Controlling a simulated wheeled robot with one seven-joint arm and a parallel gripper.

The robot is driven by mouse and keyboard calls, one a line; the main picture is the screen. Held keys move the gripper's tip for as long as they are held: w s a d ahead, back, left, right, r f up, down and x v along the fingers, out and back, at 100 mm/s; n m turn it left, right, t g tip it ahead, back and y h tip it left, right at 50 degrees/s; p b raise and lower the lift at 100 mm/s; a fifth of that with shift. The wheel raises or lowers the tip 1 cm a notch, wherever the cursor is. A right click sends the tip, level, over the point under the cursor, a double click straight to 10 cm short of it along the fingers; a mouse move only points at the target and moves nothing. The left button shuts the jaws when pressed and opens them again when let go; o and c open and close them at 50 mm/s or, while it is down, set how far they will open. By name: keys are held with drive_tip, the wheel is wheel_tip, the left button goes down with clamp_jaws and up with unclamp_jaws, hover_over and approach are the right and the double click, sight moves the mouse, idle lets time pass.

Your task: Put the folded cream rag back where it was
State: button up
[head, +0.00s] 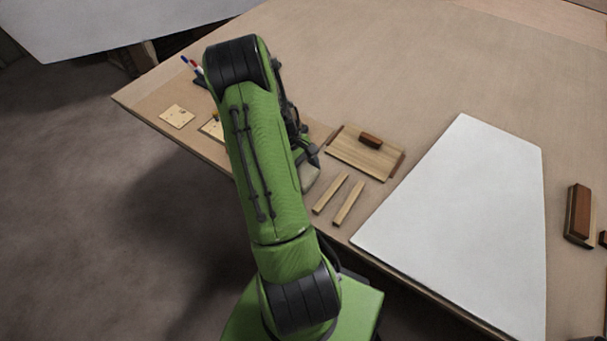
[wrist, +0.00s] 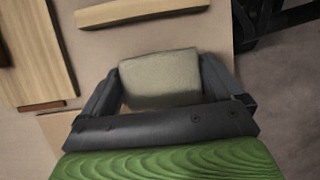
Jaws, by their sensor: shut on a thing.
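The folded cream rag (wrist: 160,78) sits between the two fingers of my gripper (wrist: 163,72) in the wrist view, and the fingers are shut on its sides. In the head view the rag (head: 311,178) shows partly beside my green arm, near the front edge of the table, left of two wooden strips. My arm hides much of my gripper there. I cannot tell whether the rag touches the table top.
A wooden board (head: 350,158) with a brown block (head: 371,140) lies behind the strips (head: 331,193). A large white panel (head: 470,220) covers the table's right. A small pale square (head: 177,116) and pens (head: 193,68) are at left. The back of the table (head: 400,60) is clear.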

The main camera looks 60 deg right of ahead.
drive_tip(key=shift+f+b, duration=0.4)
drive_tip(key=shift+f, duration=0.2)
drive_tip(key=o, duration=0.6)
drive_tip(key=shift+c, duration=0.2)
drive_tip(key=shift+r, duration=0.35)
drive_tip(key=a+p+v, duration=0.1)
drive_tip(key=p+v, duration=0.3)
drive_tip(key=v, duration=0.8)
drive_tip(key=shift+d+r, duration=0.4)
drive_tip(key=shift+d, duration=0.05)
